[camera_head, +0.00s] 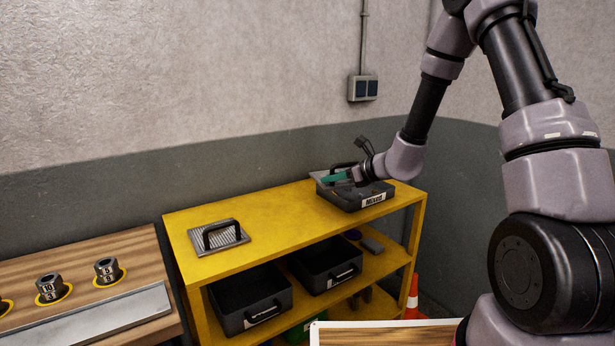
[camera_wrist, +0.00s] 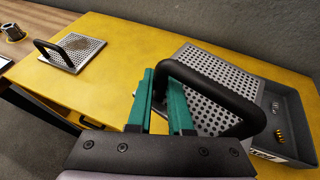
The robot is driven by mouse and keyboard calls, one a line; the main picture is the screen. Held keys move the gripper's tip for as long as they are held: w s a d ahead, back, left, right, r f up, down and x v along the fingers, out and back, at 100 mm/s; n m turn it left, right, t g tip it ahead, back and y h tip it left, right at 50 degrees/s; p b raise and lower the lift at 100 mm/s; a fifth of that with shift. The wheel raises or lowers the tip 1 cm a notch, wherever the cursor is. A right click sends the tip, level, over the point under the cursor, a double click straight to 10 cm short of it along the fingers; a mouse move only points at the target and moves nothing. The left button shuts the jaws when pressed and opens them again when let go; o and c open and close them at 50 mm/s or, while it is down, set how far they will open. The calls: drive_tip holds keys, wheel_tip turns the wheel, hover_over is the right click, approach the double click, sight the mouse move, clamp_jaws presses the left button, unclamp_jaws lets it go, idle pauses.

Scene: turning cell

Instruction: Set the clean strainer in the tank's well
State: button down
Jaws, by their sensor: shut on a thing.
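My gripper (camera_head: 338,177) is over the dark bin at the right of the yellow shelf. In the wrist view its green fingers (camera_wrist: 162,92) are shut on the black arched handle (camera_wrist: 225,92) of a strainer. That strainer's perforated grey plate (camera_wrist: 213,72) looks clean and lies tilted in or just over the bin; I cannot tell whether it touches it. A second strainer (camera_head: 217,237) with a black handle lies flat at the left of the shelf top. In the wrist view its plate (camera_wrist: 85,43) has a brown patch. I see no tank or well.
The dark bin (camera_head: 350,204) carries a white label and holds small loose parts (camera_wrist: 278,130). The yellow shelf top (camera_head: 275,215) is clear between strainer and bin. Two black bins (camera_head: 248,298) are below. A wooden bench (camera_head: 90,260) with numbered collets stands left. An orange cone (camera_head: 412,298) is right.

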drive_tip(key=d+r+m+h, duration=0.1)
drive_tip(key=d, duration=0.2)
drive_tip(key=w+d+m+t, duration=0.1)
drive_tip(key=d, duration=0.2)
drive_tip(key=w+d+r+m+t+h, duration=0.1)
drive_tip(key=d, duration=0.3)
drive_tip(key=shift+r+h, duration=0.3)
drive_tip(key=shift+r, duration=0.05)
drive_tip(key=d+r+m+t+h, duration=0.2)
drive_tip(key=d+r+m+h, duration=0.1)
drive_tip(key=d, duration=0.9)
drive_tip(key=shift+m+t+h, duration=0.4)
drive_tip(key=shift+m, duration=0.1)
